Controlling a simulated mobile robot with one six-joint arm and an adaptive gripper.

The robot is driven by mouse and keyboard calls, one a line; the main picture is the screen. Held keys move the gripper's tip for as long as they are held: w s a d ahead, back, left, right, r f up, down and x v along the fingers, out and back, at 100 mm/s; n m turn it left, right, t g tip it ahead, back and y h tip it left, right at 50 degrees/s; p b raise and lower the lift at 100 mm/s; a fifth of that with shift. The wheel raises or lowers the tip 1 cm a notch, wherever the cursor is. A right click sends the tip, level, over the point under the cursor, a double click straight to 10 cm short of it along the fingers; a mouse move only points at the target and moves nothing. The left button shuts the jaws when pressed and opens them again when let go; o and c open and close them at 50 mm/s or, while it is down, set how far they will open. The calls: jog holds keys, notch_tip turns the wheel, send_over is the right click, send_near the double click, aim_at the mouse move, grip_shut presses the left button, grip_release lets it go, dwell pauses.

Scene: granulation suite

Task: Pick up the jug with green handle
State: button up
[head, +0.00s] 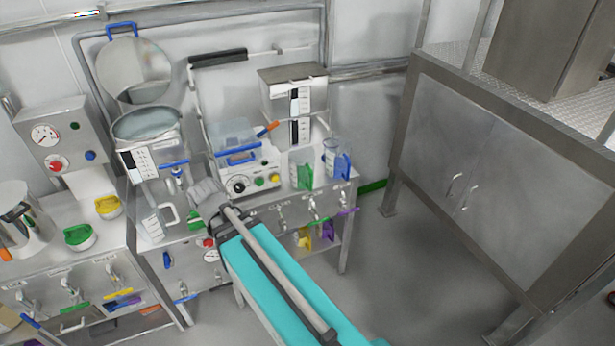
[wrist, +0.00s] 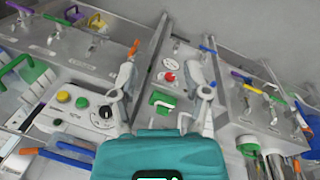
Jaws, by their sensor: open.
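The clear jug with green handle (head: 303,172) stands upright on the steel counter, right of the white control box and left of a clear jug with blue handle (head: 337,160). In the wrist view the green-handled jug (wrist: 30,78) shows at the left edge, partly cut off, outside my jaws. My gripper (head: 207,194) is over the counter's left part, in front of the control box and well left of this jug. In the wrist view my gripper (wrist: 166,98) has its fingers spread, with nothing held between them.
A white-handled clear jug (head: 157,224) stands left of my gripper. The control box (head: 250,176) with knobs is between my gripper and the green-handled jug. Several hooks with coloured tools line the counter front. A steel cabinet (head: 500,180) stands right, across open floor.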

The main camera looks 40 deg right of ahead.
aim_at(304, 172)
jog(key=w+d+f+n+h+b, duration=0.3)
jog(key=w+d+n+h+b, duration=0.2)
jog(key=d+b, duration=0.3)
jog(key=w+d+f+n+g+h+b, duration=0.1)
jog(key=w+d+f+n+h+b, duration=0.3)
jog(key=d+b, duration=0.5)
jog(key=w+d+f+n+h+b, duration=0.3)
jog(key=w+d+n+h+b, duration=0.3)
jog(key=d+b, duration=0.3)
jog(key=shift+w+f+g+h+b, duration=0.15)
jog(key=shift+w+g+h+b, duration=0.15)
jog(key=shift+w+h+b, duration=0.35)
jog(key=shift+s+d, duration=0.1)
jog(key=shift+d, duration=0.15)
jog(key=d, duration=0.8)
jog(key=shift+s+d, duration=0.15)
jog(key=shift+s, duration=0.2)
